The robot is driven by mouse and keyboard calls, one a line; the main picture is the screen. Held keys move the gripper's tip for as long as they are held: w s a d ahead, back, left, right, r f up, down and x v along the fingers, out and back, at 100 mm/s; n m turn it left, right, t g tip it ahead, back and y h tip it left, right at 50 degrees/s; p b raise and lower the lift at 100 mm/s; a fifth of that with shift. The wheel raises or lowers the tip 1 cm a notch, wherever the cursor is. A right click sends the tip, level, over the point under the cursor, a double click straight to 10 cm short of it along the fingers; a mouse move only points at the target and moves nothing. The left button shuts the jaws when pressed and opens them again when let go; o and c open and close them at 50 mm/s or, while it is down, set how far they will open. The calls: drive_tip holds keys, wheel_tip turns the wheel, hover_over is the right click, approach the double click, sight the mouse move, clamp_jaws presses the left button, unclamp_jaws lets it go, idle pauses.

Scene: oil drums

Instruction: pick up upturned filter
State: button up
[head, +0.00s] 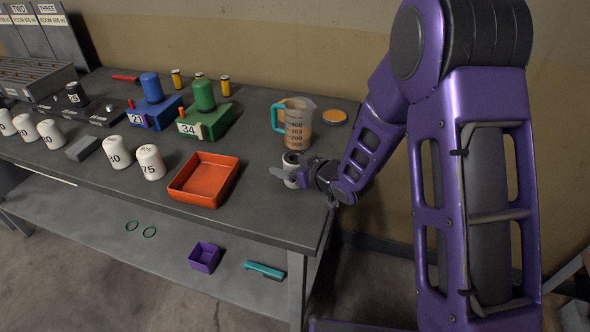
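A small white cylinder (290,160) with a dark ring on its top stands on the grey workbench (262,205), right of the orange tray; it looks like the upturned filter. My gripper (289,176) is low over the bench at this cylinder, coming in from the right. A grey finger shows in front of the cylinder. The other finger is hidden, so I cannot tell whether the fingers touch or hold it. Other white filters, with black numbers, stand to the left, among them one marked 75 (150,162) and one marked 30 (118,152).
An orange tray (204,179) is left of my gripper. A measuring jug (298,126) with a teal handle stands close behind it, beside an orange-topped disc (334,117). Green (206,122) and blue (154,112) blocks stand further back. A purple box (204,257) is on the lower shelf.

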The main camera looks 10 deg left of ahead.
clamp_jaws()
drive_tip(key=shift+r, duration=0.2)
